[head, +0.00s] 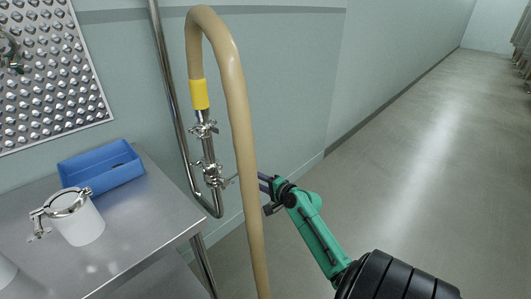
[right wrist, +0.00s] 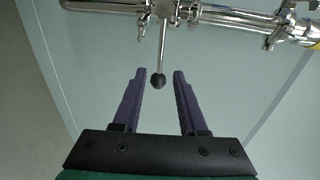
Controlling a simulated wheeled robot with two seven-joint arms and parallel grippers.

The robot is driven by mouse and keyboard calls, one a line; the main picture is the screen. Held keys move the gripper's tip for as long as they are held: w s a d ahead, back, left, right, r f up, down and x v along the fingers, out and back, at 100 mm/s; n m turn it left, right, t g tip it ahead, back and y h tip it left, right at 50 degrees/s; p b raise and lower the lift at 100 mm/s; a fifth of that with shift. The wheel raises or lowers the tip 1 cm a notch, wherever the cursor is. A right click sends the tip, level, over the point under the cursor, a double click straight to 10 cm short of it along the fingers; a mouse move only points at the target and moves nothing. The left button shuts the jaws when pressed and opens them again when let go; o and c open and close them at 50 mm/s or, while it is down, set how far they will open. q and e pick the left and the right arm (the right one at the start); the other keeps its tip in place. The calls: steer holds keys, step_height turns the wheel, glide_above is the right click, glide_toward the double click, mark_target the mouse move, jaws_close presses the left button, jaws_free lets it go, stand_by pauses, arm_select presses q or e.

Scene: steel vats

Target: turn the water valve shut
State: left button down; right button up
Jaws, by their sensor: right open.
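The water valve (head: 212,172) is a steel fitting on the pipe below the hose's yellow cuff, near the wall. In the right wrist view its steel lever (right wrist: 162,45) hangs from the pipe and ends in a black ball knob (right wrist: 158,81). My right gripper (right wrist: 159,72) is open, with its two purple fingers on either side of the knob and a gap on each side. In the head view my right gripper (head: 264,194) is just right of the valve, partly hidden behind the beige hose. My left gripper is not in view.
The beige hose (head: 238,115) hangs down in front of the valve. The floor (head: 420,150) at the right is clear.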

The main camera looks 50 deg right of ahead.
steer(key=s, duration=0.2)
steer(key=s+r, duration=0.1)
steer(key=s, duration=0.2)
steer(key=shift+s, duration=0.3)
steer(key=s+a+f+n+g+p, duration=0.1)
steer(key=s+a+f+n+g, duration=0.2)
steer(key=f, duration=0.7)
steer(key=s+a+f+n+g, duration=0.2)
steer(key=s+f, duration=0.3)
steer(key=f, duration=0.5)
steer(key=s+a+f+n+g+p, duration=0.1)
steer(key=s+a+f+n+g, duration=0.2)
steer(key=f, duration=0.8)
steer(key=s+a+f+n+g+p, duration=0.1)
steer(key=s+a+f+n+g, duration=0.2)
steer(key=s, duration=0.9)
steer(key=s+a+f+n+g, duration=0.3)
steer(key=s+a+f+n, duration=0.5)
steer(key=s, duration=0.3)
steer(key=shift+s+a+f+n+g+p, duration=0.3)
steer(key=shift+s+f+n+g+p, duration=0.1)
steer(key=shift+f+n, duration=0.5)
